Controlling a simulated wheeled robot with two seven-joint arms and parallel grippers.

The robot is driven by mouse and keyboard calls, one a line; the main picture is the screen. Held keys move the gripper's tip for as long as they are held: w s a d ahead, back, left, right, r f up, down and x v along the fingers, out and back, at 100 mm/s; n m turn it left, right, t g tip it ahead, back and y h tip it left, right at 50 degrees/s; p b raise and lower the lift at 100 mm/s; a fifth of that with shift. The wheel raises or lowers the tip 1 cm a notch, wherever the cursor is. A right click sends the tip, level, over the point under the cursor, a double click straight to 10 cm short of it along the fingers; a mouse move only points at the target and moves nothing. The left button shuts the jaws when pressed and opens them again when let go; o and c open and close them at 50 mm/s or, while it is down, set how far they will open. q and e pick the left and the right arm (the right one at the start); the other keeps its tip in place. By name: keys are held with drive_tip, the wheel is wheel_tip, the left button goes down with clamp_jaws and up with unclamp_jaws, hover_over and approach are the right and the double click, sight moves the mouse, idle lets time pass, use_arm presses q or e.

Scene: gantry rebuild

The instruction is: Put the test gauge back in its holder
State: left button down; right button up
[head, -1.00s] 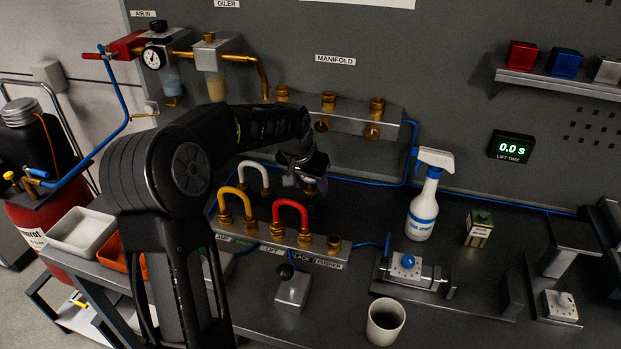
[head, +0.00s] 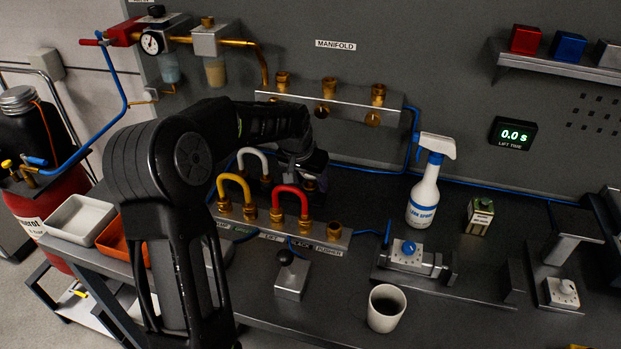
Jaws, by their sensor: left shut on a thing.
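My left gripper (head: 312,172) is shut behind the red U-hose, over the back part of the low fitting block (head: 333,246). What it holds is dark and mostly hidden by the wrist and the hose, so I cannot make out whether it is the test gauge. A round white-faced gauge (head: 152,42) sits on the air-inlet unit at the upper left, apart from the gripper. I cannot pick out the test gauge's holder. My right gripper is not in view.
Yellow (head: 235,182), white (head: 253,155) and red (head: 290,192) U-hoses stand on the block close to the gripper. The brass-fitted manifold (head: 350,97) is behind. A black-knobbed lever (head: 288,275), white cup (head: 385,308) and spray bottle (head: 424,198) stand to the front and right.

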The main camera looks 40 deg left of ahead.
use_arm(q)
drive_tip(key=c, duration=0.5)
unclamp_jaws()
drive_tip(key=b+v, duration=0.1)
drive_tip(key=v, duration=0.6)
drive_tip(key=shift+r, duration=0.4)
drive_tip(key=shift+s, duration=0.2)
idle(0.4)
